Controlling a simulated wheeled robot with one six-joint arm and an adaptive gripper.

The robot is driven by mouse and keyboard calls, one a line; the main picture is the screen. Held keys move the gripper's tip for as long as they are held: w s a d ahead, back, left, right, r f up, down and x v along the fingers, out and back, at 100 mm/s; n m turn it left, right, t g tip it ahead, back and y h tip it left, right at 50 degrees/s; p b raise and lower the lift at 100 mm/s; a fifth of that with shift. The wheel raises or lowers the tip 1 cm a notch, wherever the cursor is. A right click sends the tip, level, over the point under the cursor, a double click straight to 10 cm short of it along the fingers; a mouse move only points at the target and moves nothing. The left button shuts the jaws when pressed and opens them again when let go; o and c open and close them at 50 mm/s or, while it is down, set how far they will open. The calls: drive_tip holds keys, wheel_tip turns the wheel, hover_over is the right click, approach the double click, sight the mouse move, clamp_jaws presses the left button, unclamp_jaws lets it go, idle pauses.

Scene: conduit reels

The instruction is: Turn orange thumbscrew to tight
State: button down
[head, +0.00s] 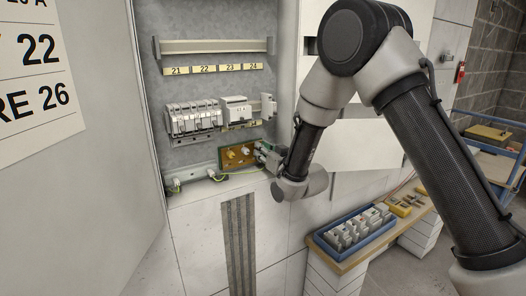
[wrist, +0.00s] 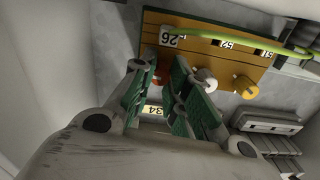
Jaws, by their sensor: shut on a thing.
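An orange-brown terminal board (head: 224,161) is fixed low in the cabinet; it also shows in the wrist view (wrist: 192,34). My gripper (head: 262,152) is at its right end in the head view. In the wrist view my gripper (wrist: 160,88) has its green-padded fingers nearly together beside the label 26 end. A white thumbscrew (wrist: 206,79) is just right of the fingers. A yellow-orange thumbscrew (wrist: 246,87) stands further right, apart from the fingers.
A yellow-green wire (wrist: 250,35) crosses the board. A row of breakers (head: 193,119) is mounted above it, under a number strip (head: 212,69). The cabinet door (head: 95,190) stands open at left. A blue tray (head: 327,243) of parts sits on a bench (head: 345,265) at right.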

drive_tip(key=shift+f+m, duration=0.1)
drive_tip(key=shift+m, duration=2.2)
drive_tip(key=c, duration=1.6)
unclamp_jaws()
drive_tip(key=v, duration=1.2)
